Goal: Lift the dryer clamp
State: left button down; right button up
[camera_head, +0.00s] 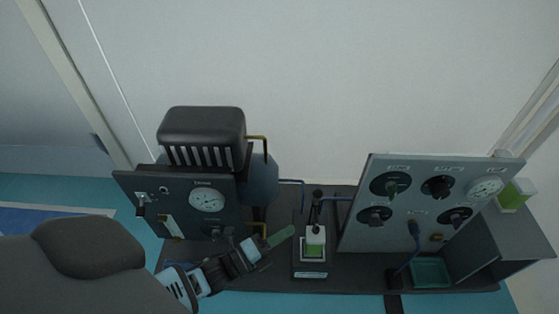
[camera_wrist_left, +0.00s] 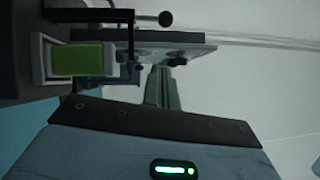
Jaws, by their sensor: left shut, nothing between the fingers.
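No part is clearly marked as the dryer clamp. A black upright post with a round knob (camera_head: 317,195) stands at the centre of the bench, above a small white-and-green block (camera_head: 315,243); this may be the clamp. The block also shows in the left wrist view (camera_wrist_left: 84,60), beside a thin dark bracket and rod with a round black knob (camera_wrist_left: 165,19). My left gripper (camera_head: 284,235) is shut and empty, its green fingers just left of the block and apart from it. Its fingers also show in the left wrist view (camera_wrist_left: 161,82). My right gripper is out of view.
A black unit with a round gauge (camera_head: 207,200) and a ribbed black top (camera_head: 202,130) stands at left, close to my left arm. A grey panel with several knobs (camera_head: 415,223) stands at right. A green tray (camera_head: 431,272) sits before it.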

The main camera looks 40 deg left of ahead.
pick_arm(q)
jog(key=w+r+b, duration=0.1)
jog(key=w+b, duration=0.2)
jog(key=w, duration=0.6)
jog(key=shift+w+d+r, duration=0.2)
jog(key=shift+d, duration=0.2)
